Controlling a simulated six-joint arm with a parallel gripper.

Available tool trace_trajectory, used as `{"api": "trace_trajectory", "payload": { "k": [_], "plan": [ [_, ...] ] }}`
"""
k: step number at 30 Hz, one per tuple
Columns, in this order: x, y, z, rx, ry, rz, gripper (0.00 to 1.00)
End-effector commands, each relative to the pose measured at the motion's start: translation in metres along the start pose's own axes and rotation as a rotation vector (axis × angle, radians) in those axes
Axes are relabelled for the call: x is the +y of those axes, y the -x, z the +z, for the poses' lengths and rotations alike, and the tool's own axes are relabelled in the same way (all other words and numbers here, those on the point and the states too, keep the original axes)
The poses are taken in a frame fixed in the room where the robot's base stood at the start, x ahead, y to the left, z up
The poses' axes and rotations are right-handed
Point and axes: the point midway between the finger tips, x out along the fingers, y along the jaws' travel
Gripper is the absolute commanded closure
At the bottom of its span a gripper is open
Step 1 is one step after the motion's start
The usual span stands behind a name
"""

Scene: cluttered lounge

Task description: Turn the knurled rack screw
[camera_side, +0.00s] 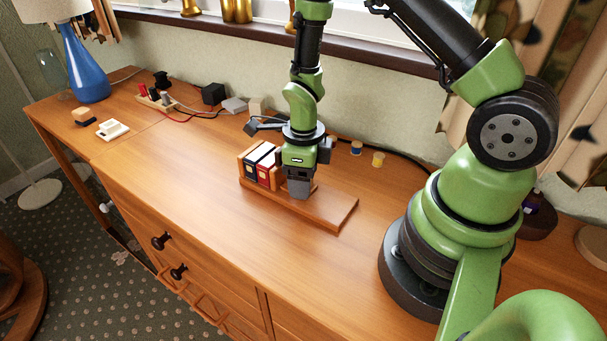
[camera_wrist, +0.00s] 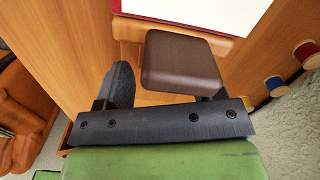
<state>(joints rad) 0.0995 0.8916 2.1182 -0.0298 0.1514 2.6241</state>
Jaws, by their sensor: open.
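The wooden rack (camera_side: 335,212) lies on the cabinet top and holds several small black, white and red books (camera_side: 262,166) upright at its left end. My gripper (camera_side: 299,193) points down over the rack, just right of the books, with its jaws open. In the wrist view, one dark finger (camera_wrist: 119,85) shows at left. A brown rounded block (camera_wrist: 180,62) hides most of the other finger; I cannot tell whether it touches it. I cannot make out the knurled screw in either view.
Several thread spools (camera_side: 378,159) stand behind the rack near a black cable. A blue lamp (camera_side: 84,65), a power strip (camera_side: 155,99) and a black box (camera_side: 213,94) stand farther left. The cabinet top in front of the rack is clear.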

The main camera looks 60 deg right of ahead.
Motion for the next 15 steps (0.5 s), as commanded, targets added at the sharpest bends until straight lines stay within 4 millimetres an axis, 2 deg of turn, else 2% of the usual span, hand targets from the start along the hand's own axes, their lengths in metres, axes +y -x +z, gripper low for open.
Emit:
{"api": "trace_trajectory", "payload": {
  "k": [5, 12, 15],
  "plan": [
    [0.0, 0.0001, 0.0001, 0.0, -0.001, 0.0, 0.38],
    [0.0, 0.0002, 0.0, 0.0, -0.001, 0.0, 0.88],
    [0.0, 0.0003, 0.0, 0.0, -0.007, 0.0, 0.88]
  ]
}}
